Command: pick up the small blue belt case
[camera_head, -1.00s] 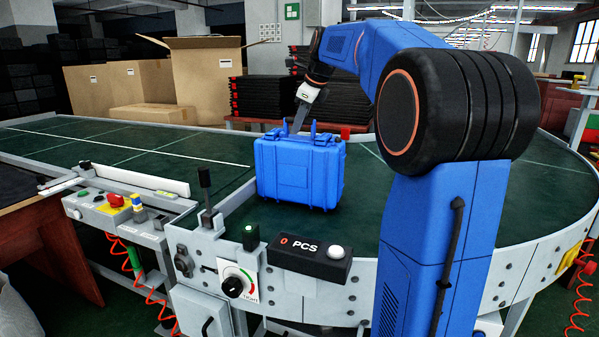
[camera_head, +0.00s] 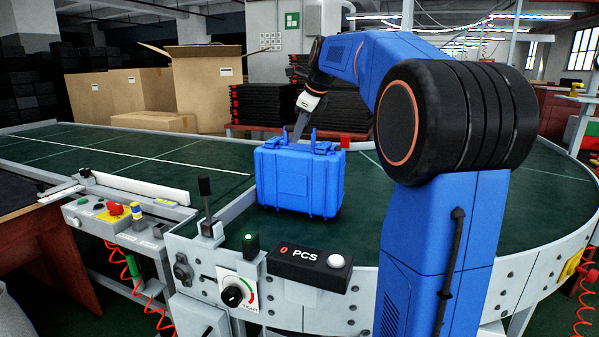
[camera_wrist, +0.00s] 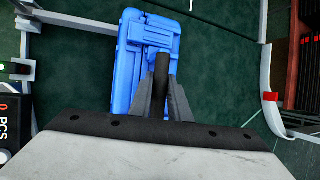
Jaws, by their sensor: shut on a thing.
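The small blue belt case (camera_head: 298,180) stands upright on the dark green curved conveyor (camera_head: 400,228), close to its near edge. It also shows from above in the wrist view (camera_wrist: 128,62). My gripper (camera_head: 300,130) reaches down to the top of the case from behind. In the wrist view my gripper (camera_wrist: 163,85) has its fingers close together at the case's handle side, shut on the case. The exact contact at the handle is partly hidden by the fingers. I cannot see a gap between the case and the belt.
A PCS counter box (camera_head: 308,264), a dial (camera_head: 237,292) and a black lever (camera_head: 205,195) stand at the conveyor's near edge. Cardboard boxes (camera_head: 205,85) and stacked black trays (camera_head: 262,102) are behind the belt. The belt left of the case is clear.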

